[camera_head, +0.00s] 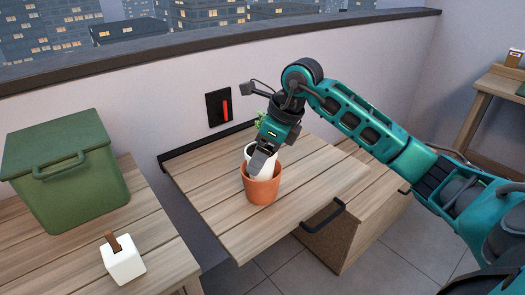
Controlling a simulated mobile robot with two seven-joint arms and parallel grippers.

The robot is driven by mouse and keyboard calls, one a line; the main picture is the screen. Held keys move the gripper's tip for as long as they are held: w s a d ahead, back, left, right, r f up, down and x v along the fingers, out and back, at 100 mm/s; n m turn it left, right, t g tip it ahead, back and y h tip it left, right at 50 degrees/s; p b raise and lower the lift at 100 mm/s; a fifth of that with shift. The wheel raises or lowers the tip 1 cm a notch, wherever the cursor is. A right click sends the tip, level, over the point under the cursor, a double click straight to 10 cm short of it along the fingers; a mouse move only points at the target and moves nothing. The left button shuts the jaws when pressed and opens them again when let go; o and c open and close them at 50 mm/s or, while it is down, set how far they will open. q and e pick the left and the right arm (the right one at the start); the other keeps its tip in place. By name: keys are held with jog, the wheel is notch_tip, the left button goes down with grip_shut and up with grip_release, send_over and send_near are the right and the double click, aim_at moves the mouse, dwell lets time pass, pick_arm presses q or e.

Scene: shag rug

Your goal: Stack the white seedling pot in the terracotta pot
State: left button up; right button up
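The terracotta pot (262,191) stands upright on the wooden fold-down table. The white seedling pot (267,168) shows above its rim, with its lower part hidden inside the terracotta pot. One grey finger lies across the front of the white pot. The other finger is hidden, so I cannot tell whether the grip is closed on it. My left gripper is out of view.
A green lidded bin (65,175) and a white block with a brown handle (122,261) stand on a separate wooden surface at left. The table (215,205) is bare around the pots. A wall with a dark ledge (200,55) runs behind. A black handle (323,215) is at the table's front-right edge.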

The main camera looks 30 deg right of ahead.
jog(key=o, duration=1.1)
jog(key=shift+r, duration=0.2)
jog(key=p+v, duration=0.2)
jog(key=v, duration=1)
jog(key=shift+r+p, duration=0.35)
jog(key=shift+p, duration=0.05)
